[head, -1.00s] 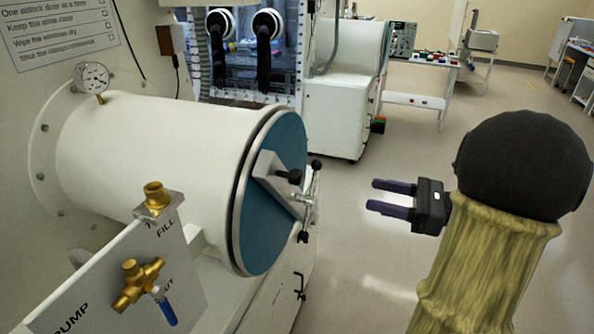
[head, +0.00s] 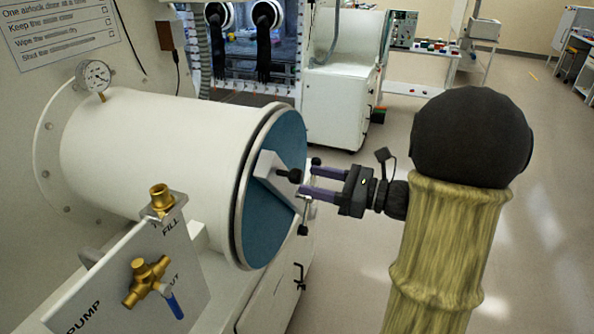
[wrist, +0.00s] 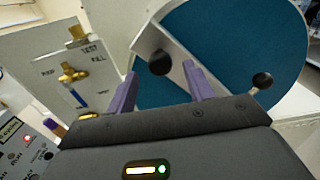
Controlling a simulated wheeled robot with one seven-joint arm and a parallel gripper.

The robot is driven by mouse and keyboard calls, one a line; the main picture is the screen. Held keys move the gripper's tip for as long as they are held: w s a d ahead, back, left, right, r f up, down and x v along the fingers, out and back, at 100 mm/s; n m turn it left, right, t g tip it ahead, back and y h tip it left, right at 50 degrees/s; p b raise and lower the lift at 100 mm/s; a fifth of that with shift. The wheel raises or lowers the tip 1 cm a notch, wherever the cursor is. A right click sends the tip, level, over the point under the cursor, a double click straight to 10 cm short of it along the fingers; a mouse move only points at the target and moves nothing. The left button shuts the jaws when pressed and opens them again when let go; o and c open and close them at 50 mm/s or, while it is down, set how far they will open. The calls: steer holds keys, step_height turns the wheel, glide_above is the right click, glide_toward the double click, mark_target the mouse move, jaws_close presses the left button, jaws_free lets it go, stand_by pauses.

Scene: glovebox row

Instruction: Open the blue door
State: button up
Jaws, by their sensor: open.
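The blue door (head: 266,232) is the round end cap of a white horizontal cylinder (head: 150,150). It looks shut against the cylinder's rim. A grey metal bar (head: 272,177) crosses the door, with a black knob (head: 294,175) and a handle with dark ball ends (head: 303,230). My gripper (head: 308,184) is open with its purple fingers at the handle, partly hiding it. In the wrist view the blue door (wrist: 222,40) fills the upper right. The bar (wrist: 165,52) and black knob (wrist: 160,62) show beyond the fingers (wrist: 160,90); a second dark ball (wrist: 262,80) is to the right. Contact cannot be told.
A valve panel (head: 140,275) with brass fittings and a blue lever (head: 172,303) stands in front of the cylinder. A pressure gauge (head: 93,74) sits on top. A white glovebox cabinet (head: 340,105) is behind. The floor (head: 345,260) right of the door is clear.

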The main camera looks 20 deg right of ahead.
mark_target(302, 177)
steer(key=p+x, duration=0.1)
steer(key=x, duration=0.4)
steer(key=shift+d, duration=0.1)
jaws_close()
